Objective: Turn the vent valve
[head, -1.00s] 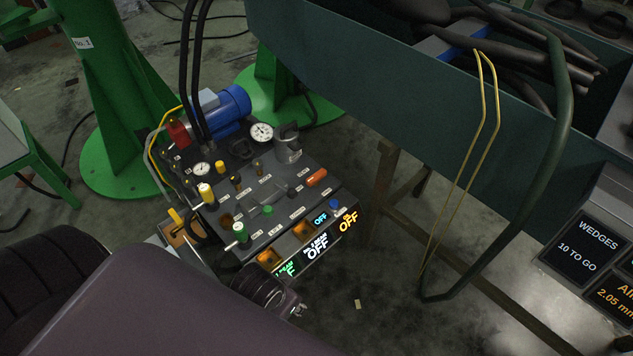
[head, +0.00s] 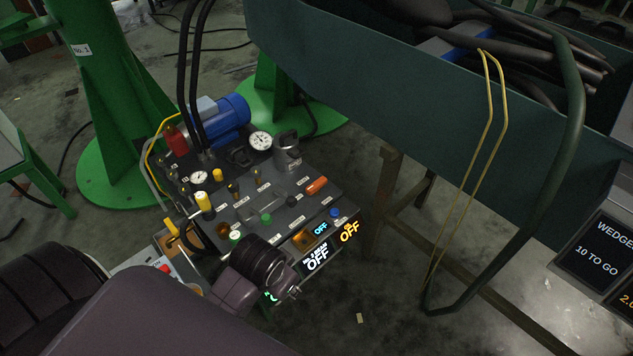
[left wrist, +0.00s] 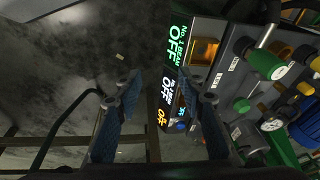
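The control unit (head: 300,215) stands on the floor with several knobs and levers on its dark top. These include a yellow-capped knob (head: 202,201), a green knob (head: 266,218), an orange handle (head: 317,186) and a blue knob (head: 335,212). I cannot read the labels, so I cannot tell which is the vent valve. My left gripper (head: 294,292) is at the unit's front edge, touching no knob that I can see. In the left wrist view its blue-padded fingers (left wrist: 160,112) are apart and empty; a large green knob (left wrist: 265,58) shows at the right. My right gripper is out of view.
Lit OFF displays (head: 318,258) are on the unit's front. A blue motor (head: 228,118), gauges and black hoses rise behind. Green stands (head: 120,110) are at the back left. A dark green trough (head: 370,105) and a bent tube (head: 565,150) are at the right.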

